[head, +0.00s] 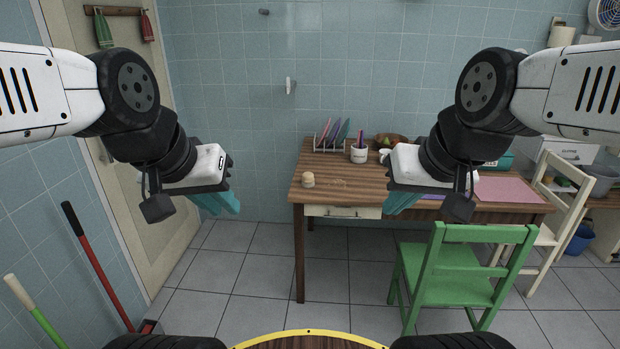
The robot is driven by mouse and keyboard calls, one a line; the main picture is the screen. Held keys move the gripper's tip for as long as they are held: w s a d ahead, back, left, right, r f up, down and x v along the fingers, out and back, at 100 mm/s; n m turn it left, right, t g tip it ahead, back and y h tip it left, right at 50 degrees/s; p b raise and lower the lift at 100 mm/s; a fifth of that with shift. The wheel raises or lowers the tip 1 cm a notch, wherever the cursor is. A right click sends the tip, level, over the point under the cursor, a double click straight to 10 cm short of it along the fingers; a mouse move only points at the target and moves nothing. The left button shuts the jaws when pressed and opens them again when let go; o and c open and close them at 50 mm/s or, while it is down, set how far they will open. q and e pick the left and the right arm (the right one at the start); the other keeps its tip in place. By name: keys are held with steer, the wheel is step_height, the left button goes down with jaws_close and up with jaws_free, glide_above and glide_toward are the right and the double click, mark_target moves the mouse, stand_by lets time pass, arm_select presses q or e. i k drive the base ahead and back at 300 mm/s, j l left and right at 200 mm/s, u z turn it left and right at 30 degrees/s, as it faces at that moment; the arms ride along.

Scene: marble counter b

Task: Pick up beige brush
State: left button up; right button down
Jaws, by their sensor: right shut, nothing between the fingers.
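A small, rounded beige thing (308,180) stands on the wooden table (335,172) near its left front corner. It looks like the beige brush, but it is too small to see bristles. My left gripper (220,204) has teal fingers and hangs in the air left of the table, apart from everything. Its fingers overlap from this angle, so their opening cannot be told. My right gripper (402,203) is shut and empty, in front of the table's front edge and to the right of the beige thing. It hides part of the table.
A rack of colored plates (333,135), a white cup with pens (359,152) and a brown bowl (390,140) stand at the table's back. A pink mat (505,190) lies at right.

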mark_target(307, 180)
steer(key=i+l, duration=0.2)
steer(key=i, duration=0.4)
steer(key=i+l+z, duration=0.1)
steer(key=i, duration=0.5)
steer(key=i+l, duration=0.25)
steer(key=i, duration=0.35)
